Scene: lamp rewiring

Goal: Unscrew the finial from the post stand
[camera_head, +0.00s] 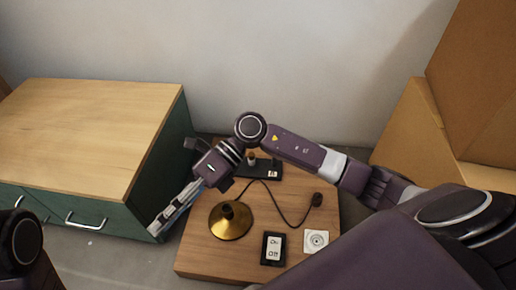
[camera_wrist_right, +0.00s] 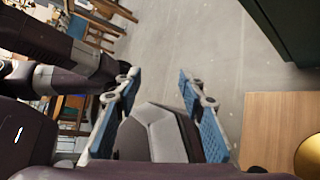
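A black stand (camera_head: 267,171) lies at the back of the low wooden table in the head view. A small pale upright piece shows at its left, partly hidden by my right arm; I cannot tell whether it is the finial or the post. My right gripper (camera_head: 172,211) reaches down-left, past the table's left edge and beside the green cabinet, away from the stand. In the right wrist view its blue-padded fingers (camera_wrist_right: 158,80) are spread apart with nothing between them, over the floor. My left gripper is out of view.
A brass lamp base (camera_head: 231,221) with a dark cord stands on the wooden table (camera_head: 205,257). An on/off card (camera_head: 273,249) and a white square plate (camera_head: 316,240) lie at its front. A green cabinet (camera_head: 152,165) stands left, cardboard boxes (camera_head: 412,135) right.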

